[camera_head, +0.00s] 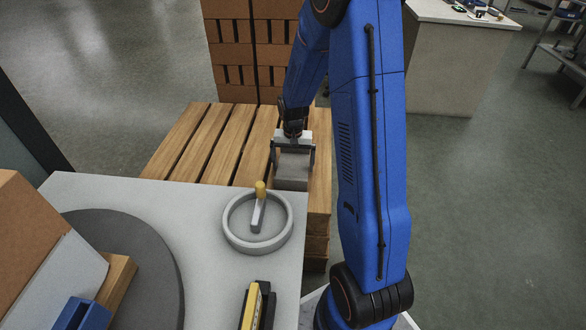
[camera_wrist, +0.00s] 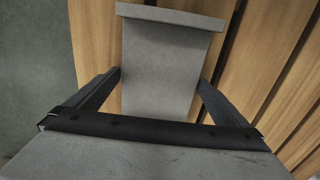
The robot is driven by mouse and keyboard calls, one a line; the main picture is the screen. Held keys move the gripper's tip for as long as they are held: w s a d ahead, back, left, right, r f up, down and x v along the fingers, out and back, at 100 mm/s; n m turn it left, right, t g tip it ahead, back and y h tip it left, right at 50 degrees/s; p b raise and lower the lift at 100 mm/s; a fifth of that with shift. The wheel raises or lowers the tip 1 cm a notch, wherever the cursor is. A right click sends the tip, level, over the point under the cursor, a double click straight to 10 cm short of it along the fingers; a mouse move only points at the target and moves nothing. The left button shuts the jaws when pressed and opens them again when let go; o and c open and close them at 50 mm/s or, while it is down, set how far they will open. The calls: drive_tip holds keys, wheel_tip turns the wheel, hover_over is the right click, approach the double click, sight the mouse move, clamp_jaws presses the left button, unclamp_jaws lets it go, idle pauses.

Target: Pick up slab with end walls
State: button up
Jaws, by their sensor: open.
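The slab with end walls (camera_head: 292,182) is a grey piece lying on the wooden pallet, near its right edge, in the head view. In the wrist view the slab (camera_wrist: 165,55) shows its flat grey face, with a raised wall across its far end. Its near end is hidden behind the gripper. My gripper (camera_head: 292,164) is open and pointed down over the slab. In the wrist view its two dark fingers (camera_wrist: 160,80) stand on either side of the slab, with a small gap visible on the left; contact on the right is unclear.
The slatted pallet (camera_head: 190,145) has bare boards left of the slab. In front stands a light table (camera_head: 210,190) with a grey handwheel (camera_head: 232,240), a yellow and black tool (camera_head: 252,305) and a dark round plate (camera_head: 150,265). Stacked bricks (camera_head: 235,55) rise behind the pallet.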

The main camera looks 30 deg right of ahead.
drive_tip(key=c, duration=1.3)
drive_tip(key=shift+o, duration=0.2)
